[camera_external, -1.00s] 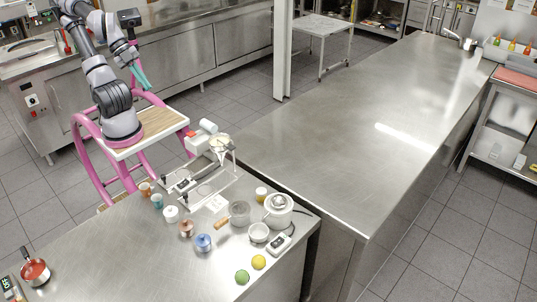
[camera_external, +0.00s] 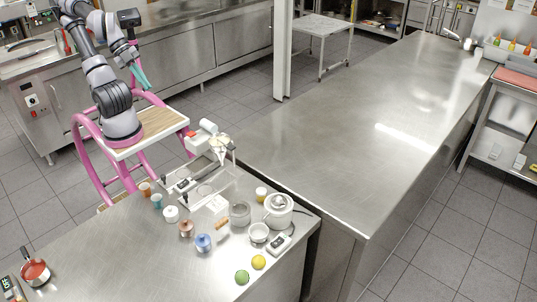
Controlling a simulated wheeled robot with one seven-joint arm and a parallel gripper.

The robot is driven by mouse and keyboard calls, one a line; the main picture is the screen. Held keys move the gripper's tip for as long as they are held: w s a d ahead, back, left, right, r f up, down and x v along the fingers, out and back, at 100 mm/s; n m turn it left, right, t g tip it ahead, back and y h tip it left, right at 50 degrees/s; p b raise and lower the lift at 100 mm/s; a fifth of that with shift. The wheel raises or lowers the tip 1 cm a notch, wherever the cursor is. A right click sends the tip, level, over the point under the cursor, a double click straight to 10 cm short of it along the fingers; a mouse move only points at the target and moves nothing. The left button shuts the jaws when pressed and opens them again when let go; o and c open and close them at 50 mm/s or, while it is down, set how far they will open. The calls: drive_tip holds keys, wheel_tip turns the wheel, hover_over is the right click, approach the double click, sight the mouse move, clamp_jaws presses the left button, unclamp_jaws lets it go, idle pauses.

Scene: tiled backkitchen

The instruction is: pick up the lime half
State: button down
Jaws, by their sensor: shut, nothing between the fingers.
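The lime half (camera_external: 242,277) is a small green rounded piece near the front right edge of the steel counter. Its cut face cannot be made out. A yellow lemon-like piece (camera_external: 259,262) lies just up and to the right of it. My gripper (camera_external: 142,78), with teal fingers, is raised at the upper left, far from the lime half. It is shut and holds nothing.
A red-filled saucepan (camera_external: 35,272) stands at far left. The counter left of the lime is clear.

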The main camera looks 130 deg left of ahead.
drive_tip(key=shift+c, duration=0.6)
unclamp_jaws()
